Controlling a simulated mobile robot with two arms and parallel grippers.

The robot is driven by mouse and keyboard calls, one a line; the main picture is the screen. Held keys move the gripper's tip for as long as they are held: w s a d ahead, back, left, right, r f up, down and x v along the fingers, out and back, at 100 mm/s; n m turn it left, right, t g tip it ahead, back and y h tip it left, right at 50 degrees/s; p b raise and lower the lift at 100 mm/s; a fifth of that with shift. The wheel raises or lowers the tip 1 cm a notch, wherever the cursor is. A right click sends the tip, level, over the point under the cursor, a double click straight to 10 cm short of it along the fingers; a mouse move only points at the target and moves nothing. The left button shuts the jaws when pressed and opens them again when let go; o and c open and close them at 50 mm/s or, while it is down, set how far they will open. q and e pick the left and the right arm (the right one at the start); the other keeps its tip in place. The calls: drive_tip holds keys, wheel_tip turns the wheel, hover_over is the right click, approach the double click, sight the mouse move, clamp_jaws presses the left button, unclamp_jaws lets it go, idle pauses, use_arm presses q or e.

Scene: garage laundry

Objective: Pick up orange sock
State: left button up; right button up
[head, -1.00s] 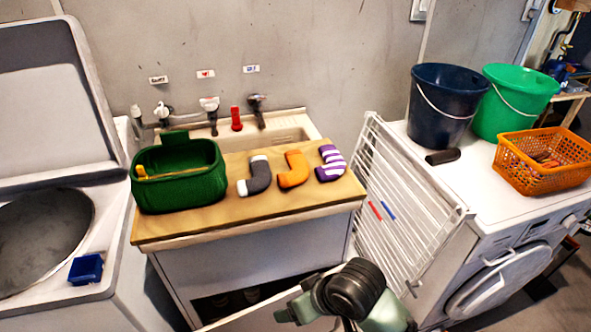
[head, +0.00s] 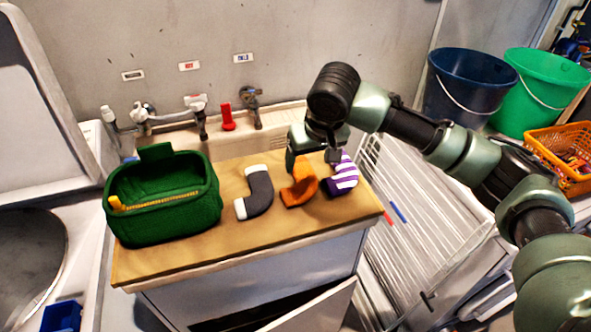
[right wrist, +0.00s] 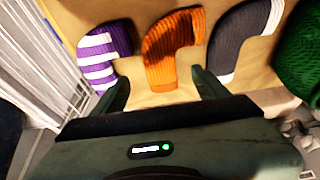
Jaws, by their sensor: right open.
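The orange sock (head: 299,190) lies on the wooden board between a dark grey sock with white ends (head: 257,193) and a purple-and-white striped sock (head: 343,178). My right gripper (head: 312,163) is just above the orange sock and hides part of it in the head view. In the right wrist view the orange sock (right wrist: 172,50) lies ahead, between the two open fingers (right wrist: 162,88). The fingers are empty, and the striped sock (right wrist: 98,55) and grey sock (right wrist: 242,40) lie on either side. My left gripper is not in view.
A green basket (head: 165,222) stands on the left of the wooden board (head: 225,258). Taps and a sink (head: 285,117) are behind. A white drying rack (head: 400,190) stands right of the board. Blue (head: 455,85) and green (head: 540,95) buckets and an orange basket (head: 560,165) are farther right.

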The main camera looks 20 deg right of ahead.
sight(306, 176)
wheel_tip(306, 176, down, 3)
drive_tip(key=shift+w+f+p, duration=0.1)
drive_tip(key=shift+p, duration=0.3)
drive_tip(key=x, duration=0.2)
drive_tip(key=shift+w+f, duration=0.4)
drive_tip(key=shift+f, duration=0.2)
drive_tip(key=c, duration=1.4)
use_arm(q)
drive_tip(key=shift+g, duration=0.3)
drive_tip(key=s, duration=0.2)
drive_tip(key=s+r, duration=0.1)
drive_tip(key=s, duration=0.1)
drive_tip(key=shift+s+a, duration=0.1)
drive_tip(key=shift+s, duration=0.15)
use_arm(e)
drive_tip(key=shift+c, duration=0.2)
drive_tip(key=shift+r, duration=0.1)
